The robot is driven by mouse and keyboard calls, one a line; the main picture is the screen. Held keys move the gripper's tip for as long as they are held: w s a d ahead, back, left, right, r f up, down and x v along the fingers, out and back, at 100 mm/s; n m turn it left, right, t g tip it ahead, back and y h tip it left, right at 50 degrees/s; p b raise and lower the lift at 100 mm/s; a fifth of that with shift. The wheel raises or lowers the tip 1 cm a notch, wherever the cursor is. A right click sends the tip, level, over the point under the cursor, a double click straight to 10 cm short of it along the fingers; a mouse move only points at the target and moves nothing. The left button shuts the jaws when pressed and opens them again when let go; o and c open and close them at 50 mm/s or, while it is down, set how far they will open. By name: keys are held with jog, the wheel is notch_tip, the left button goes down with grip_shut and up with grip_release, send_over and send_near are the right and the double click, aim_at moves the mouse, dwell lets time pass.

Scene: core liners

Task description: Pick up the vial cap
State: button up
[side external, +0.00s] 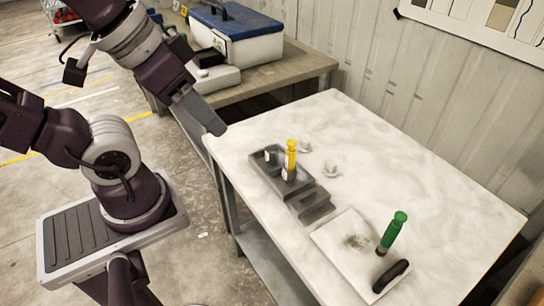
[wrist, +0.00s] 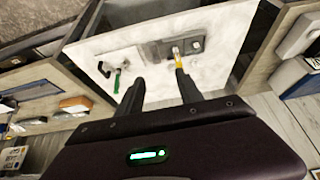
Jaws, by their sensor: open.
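A dark grey rack (side external: 262,180) stands on the white table. An upright yellow-topped piece (side external: 291,155) with a white label low on it stands in the rack; a dark item with a white label (side external: 270,157) sits beside it. I cannot tell for certain which part is the vial cap. In the wrist view the yellow piece (wrist: 178,58) shows near the right finger's tip, with the rack (wrist: 158,50) around it. My gripper (wrist: 158,82) is open and empty, its fingers spread apart. In the side view my gripper (side external: 212,124) hangs above the table's left edge, apart from the rack.
Small crumpled pieces (side external: 331,170) lie behind the rack. A blue-lidded box (side external: 240,35) stands on the back bench. The table's right part is clear.

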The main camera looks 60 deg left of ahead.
jog(key=shift+c, duration=0.3)
jog(key=n+g, duration=0.6)
jog(key=n, duration=1.2)
send_over(306, 139)
jog(key=f, duration=2.4)
jog(key=shift+w+f, duration=0.25)
jog(key=shift+f, duration=0.1)
jog(key=f, duration=0.7)
jog(key=shift+s+f, duration=0.2)
jog(key=shift+s, duration=0.15)
grip_shut()
